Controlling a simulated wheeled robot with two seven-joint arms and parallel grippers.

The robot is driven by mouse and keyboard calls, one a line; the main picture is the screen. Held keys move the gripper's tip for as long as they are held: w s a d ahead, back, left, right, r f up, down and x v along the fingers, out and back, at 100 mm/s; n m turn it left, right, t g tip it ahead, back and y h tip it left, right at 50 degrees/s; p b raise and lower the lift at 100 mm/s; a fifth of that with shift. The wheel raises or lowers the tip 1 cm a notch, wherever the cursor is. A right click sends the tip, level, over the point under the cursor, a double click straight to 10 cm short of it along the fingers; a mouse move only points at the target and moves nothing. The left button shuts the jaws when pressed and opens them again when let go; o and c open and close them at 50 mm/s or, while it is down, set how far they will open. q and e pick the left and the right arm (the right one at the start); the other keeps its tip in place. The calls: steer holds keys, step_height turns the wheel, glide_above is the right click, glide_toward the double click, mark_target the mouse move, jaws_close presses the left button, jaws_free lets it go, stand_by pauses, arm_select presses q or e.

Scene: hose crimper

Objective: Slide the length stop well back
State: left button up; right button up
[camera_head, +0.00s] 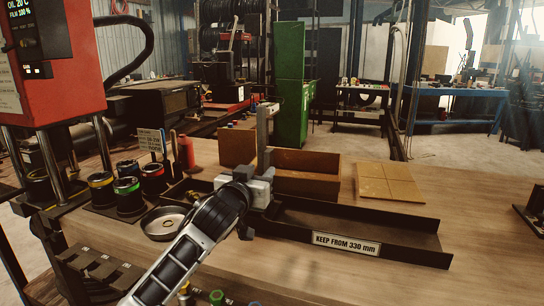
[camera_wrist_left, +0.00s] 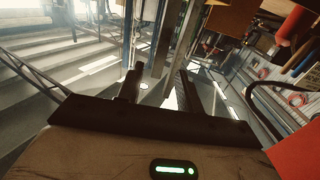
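The upright grey post (camera_head: 263,135), which I take to be the length stop, stands at the left end of a long dark trough (camera_head: 350,226). My left gripper (camera_head: 262,182) is at the foot of this post in the head view. I cannot tell whether it touches the post, because my wrist hides the join. In the left wrist view the two dark fingers (camera_wrist_left: 160,76) stand apart with a gap between them, and I see no clear hold on anything. My right gripper is in neither view.
A brown open box (camera_head: 307,173) stands behind the trough, with a tan divided board (camera_head: 387,182) to its right. A round metal dish (camera_head: 164,223) and several dark cups (camera_head: 128,195) stand left of my arm. The red machine (camera_head: 62,60) is far left. The bench front right is clear.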

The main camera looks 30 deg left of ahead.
mark_target(271, 159)
arm_select(q)
steer(key=p+x, duration=0.1)
steer(key=x, duration=0.8)
jaws_close()
